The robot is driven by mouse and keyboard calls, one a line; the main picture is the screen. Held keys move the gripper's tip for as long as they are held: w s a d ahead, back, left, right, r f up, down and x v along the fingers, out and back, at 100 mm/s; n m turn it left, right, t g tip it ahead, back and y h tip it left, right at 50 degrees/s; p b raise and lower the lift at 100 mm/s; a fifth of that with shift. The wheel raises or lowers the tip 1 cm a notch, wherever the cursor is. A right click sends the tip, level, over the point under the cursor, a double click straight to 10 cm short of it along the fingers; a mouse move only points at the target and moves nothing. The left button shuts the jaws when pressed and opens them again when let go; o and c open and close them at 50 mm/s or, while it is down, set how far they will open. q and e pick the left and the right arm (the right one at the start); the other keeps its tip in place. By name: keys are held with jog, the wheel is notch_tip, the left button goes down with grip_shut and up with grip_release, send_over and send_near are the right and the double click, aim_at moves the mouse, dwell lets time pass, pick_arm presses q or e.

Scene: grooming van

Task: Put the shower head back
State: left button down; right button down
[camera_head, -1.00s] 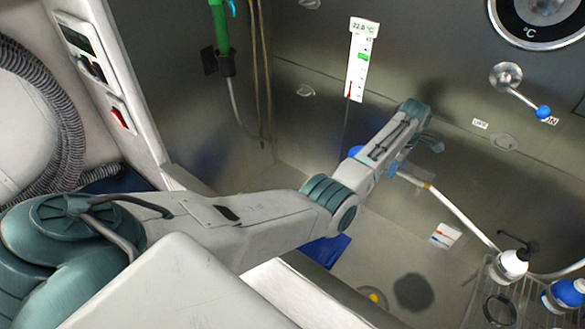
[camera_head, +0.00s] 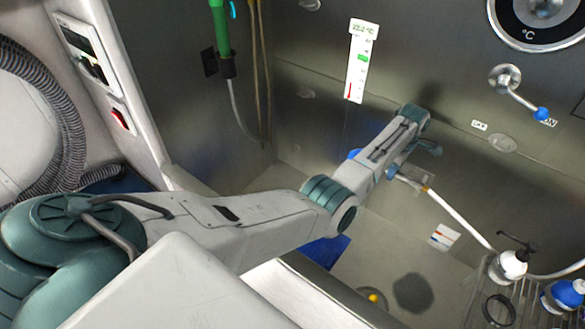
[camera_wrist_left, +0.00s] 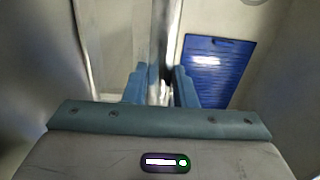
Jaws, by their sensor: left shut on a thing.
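My left arm reaches in from the left over the steel tub in the head view. Its gripper is mostly hidden under my wrist there. In the left wrist view my left gripper (camera_wrist_left: 160,82) shows two blue-grey fingers shut on a narrow grey thing (camera_wrist_left: 167,42), seemingly the shower head. In the head view a pale hose (camera_head: 465,222) with an orange band runs from beside my gripper down to the right. The grey end above that band (camera_head: 412,178) is partly covered by my arm. I cannot make out the shower head's holder. My right gripper is not in view.
A green-handled tool (camera_head: 220,30) sits in a dark wall clip. A thermometer strip (camera_head: 359,62) and a blue-knobbed lever (camera_head: 520,98) are on the back wall. A wire rack (camera_head: 520,296) with bottles stands at lower right. The tub floor (camera_head: 370,262) is mostly clear.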

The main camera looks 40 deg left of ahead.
pick_arm(q)
jog(key=c, duration=1.1)
grip_release()
notch_tip(320, 180, up, 11)
jog(key=b, duration=0.3)
jog(key=shift+f, duration=0.1)
